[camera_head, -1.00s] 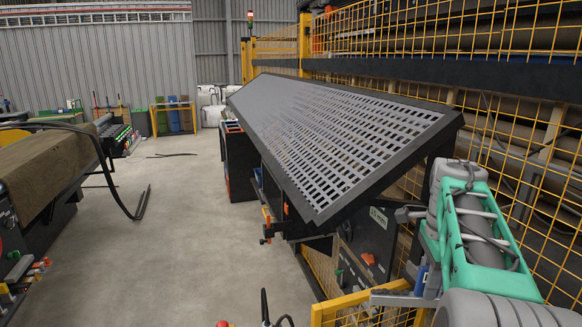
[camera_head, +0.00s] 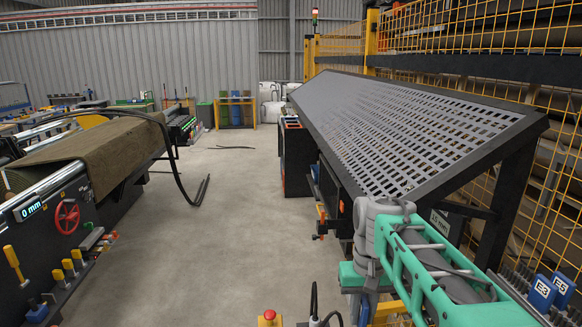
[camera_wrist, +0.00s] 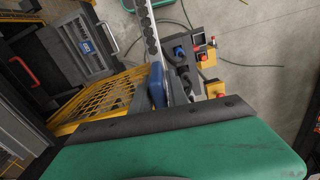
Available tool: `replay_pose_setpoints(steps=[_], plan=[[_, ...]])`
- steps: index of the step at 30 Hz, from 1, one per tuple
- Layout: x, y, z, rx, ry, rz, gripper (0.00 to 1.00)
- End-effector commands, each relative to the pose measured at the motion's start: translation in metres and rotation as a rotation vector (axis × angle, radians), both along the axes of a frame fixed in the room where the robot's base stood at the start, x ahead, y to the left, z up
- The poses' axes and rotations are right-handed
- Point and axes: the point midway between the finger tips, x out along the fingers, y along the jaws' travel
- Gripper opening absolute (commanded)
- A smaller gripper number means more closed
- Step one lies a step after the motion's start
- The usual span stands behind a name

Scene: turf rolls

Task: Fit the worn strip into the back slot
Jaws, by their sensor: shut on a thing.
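In the wrist view my gripper (camera_wrist: 176,88) is shut on a long, narrow grey strip (camera_wrist: 150,25) with dark scallops along it. A blue block (camera_wrist: 157,85) sits beside the jaws at the strip's near end; I cannot tell if it belongs to the strip. Wear on the strip is too small to make out. The green wrist housing hides the near part of the grip. In the head view my gripper is mostly hidden at the bottom, below the wrist. I cannot pick out the back slot in either view.
Blue blocks marked E3 (camera_head: 542,292) and E5 (camera_head: 563,288) stand by a dark slotted rack at lower right. A sloping perforated table (camera_head: 400,125) fills the right. A turf machine (camera_head: 75,215) stands left. Open concrete floor (camera_head: 230,240) lies between. Yellow mesh (camera_wrist: 100,100) is below my wrist.

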Motion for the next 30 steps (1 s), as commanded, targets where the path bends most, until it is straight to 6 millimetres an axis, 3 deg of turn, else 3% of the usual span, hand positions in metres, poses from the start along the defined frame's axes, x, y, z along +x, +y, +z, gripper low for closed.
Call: replay_pose_setpoints(steps=[1, 7, 15, 26, 30], plan=[[0.0, 0.0, -0.012, 0.0, -0.002, -0.001, 0.0], [-0.002, -0.001, -0.027, 0.0, -0.001, -0.003, 0.0], [-0.042, -0.001, -0.075, 0.0, 0.0, -0.005, 0.0], [-0.042, -0.002, -0.076, 0.0, -0.001, -0.015, 0.0], [-0.037, -0.02, -0.064, -0.001, -0.004, -0.154, 0.0]])
